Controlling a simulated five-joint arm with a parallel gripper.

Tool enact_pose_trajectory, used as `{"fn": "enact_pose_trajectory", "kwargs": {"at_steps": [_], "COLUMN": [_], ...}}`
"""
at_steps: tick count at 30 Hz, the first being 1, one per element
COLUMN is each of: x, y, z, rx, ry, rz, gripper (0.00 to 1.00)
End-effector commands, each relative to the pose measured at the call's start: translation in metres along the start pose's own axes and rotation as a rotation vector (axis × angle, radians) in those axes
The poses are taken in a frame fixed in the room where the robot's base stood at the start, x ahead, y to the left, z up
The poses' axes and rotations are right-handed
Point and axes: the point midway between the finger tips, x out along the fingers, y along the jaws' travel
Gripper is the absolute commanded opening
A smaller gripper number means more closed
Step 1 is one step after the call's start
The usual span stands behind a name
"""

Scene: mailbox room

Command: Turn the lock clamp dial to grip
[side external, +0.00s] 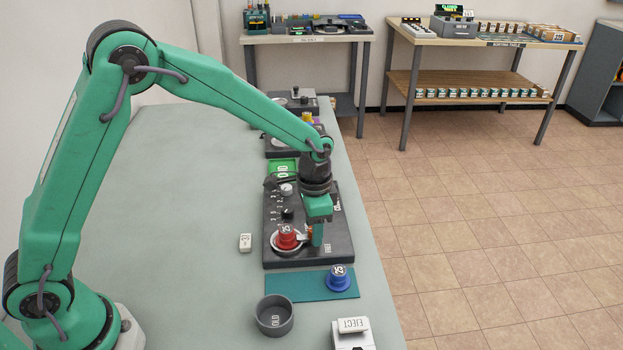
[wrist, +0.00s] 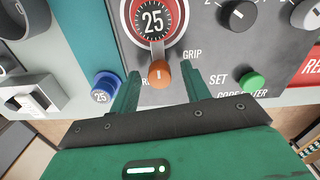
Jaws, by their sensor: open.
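The orange lock clamp dial (wrist: 158,74) is on the dark panel (wrist: 215,70), just below the clamp ring in the wrist view. A "GRIP" label is printed to its upper right, and a partly covered label is to its lower left. The clamp ring surrounds a red lock cylinder (wrist: 153,18) marked 25, also visible in the side view (side external: 287,236). My gripper (wrist: 161,80) is open, with one finger on each side of the dial. I cannot tell whether the fingers touch it. In the side view my gripper (side external: 317,238) points down beside the red cylinder and mostly hides the dial.
A blue cylinder (side external: 340,279) marked 25 stands on a teal mat (side external: 290,286) in front of the panel. A grey "OLD" cup (side external: 275,325) and an "EJECT" box (side external: 352,325) are nearer. A black knob (wrist: 238,14) and green button (wrist: 253,82) are close by.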

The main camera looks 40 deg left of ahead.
Motion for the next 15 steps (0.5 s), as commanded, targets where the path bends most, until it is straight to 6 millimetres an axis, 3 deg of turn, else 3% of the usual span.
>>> {"fn": "enact_pose_trajectory", "kwargs": {"at_steps": [8, 15], "x": [-0.021, -0.052], "y": [0.000, -0.001], "z": [-0.001, -0.001], "rx": [0.000, 0.000], "ry": [0.004, 0.005], "rz": [-0.001, -0.002], "gripper": [0.47, 0.47]}}
